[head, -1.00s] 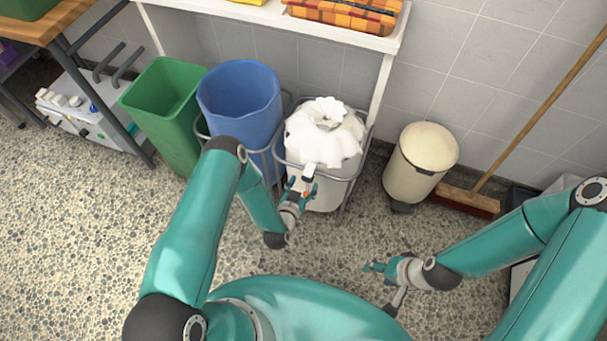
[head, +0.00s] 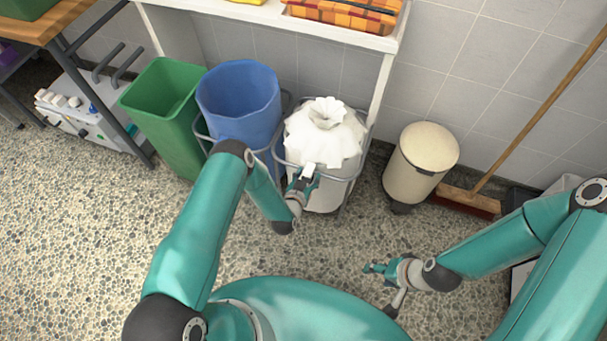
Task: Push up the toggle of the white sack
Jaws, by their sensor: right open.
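The white sack (head: 322,142) stands in a wire frame, its ruffled top gathered around a small central opening. A small white block (head: 309,170), which looks like the toggle, is at the sack's front just below the ruffled edge. My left gripper (head: 304,179) is at this block, with its teal fingers on either side of its lower part. Whether the fingers grip it or only touch it is too small to tell. Any cord is hidden. My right gripper (head: 374,270) is open and empty above the floor, to the lower right of the sack.
A blue bin (head: 238,100) stands left of the sack, with a green bin (head: 165,110) beyond it. A cream pedal bin (head: 420,160) stands to the right, near a broom (head: 468,198). A white shelf (head: 260,14) is above and behind. The floor between my arms is clear.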

